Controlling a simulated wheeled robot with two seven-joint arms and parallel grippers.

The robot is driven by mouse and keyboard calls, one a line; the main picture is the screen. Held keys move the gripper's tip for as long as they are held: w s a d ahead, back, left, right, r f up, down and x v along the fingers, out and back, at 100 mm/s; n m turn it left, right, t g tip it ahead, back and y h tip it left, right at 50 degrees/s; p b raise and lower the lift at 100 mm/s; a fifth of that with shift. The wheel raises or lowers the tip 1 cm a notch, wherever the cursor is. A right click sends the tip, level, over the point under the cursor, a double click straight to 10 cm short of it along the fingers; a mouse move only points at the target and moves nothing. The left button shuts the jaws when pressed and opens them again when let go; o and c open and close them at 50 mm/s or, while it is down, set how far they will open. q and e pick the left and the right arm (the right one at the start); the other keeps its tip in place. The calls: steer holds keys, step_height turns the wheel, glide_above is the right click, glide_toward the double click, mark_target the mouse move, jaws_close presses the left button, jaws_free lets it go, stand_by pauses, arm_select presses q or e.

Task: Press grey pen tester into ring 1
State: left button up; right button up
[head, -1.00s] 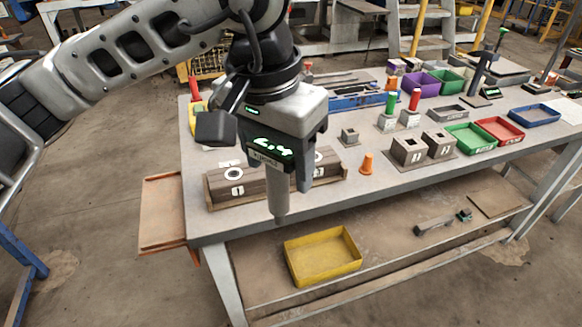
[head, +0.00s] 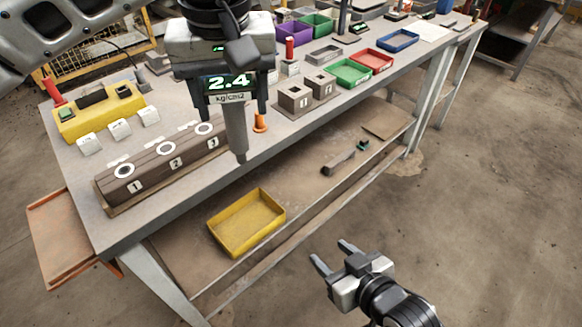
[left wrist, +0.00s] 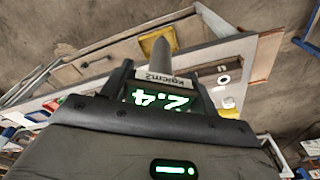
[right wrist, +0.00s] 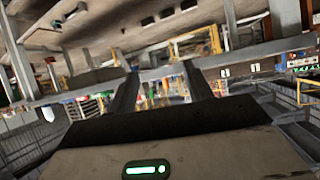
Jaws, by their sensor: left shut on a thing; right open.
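The grey pen tester (head: 235,130), with a green 2.4 kg/cm2 display, is held by my left gripper (head: 222,104). Its tip points down in front of the table's front edge, apart from the block. It also shows in the left wrist view (left wrist: 161,62) between the fingers. The long brown block with rings 1, 2 and 3 lies on the table to the left of the tester. Ring 1 (head: 124,171) is a white circle at its left end; ring 3 (head: 204,129) is closest to the tester. My right gripper (head: 331,258) is open and empty, low in front of the table.
A yellow box (head: 99,111) and several white tags stand behind the block. A yellow tray (head: 246,222) lies on the lower shelf. Floor in front is clear.

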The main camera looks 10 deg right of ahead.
steer(key=w+a+r+n+t+y, duration=0.1)
steer(key=w+a+r+y, duration=0.1)
steer(key=r, duration=0.5)
steer(key=w+a+r+n+t+y, duration=0.1)
steer(key=a+r+n+y, duration=0.1)
steer(key=r, duration=0.5)
steer(key=n+y, duration=0.2)
steer(key=y, duration=0.2)
glide_toward(240, 148)
steer(key=x, duration=1.1)
steer(key=shift+w+a, duration=0.1)
steer(key=shift+g, duration=0.3)
jaws_close()
arm_select(q)
steer(key=o, duration=1)
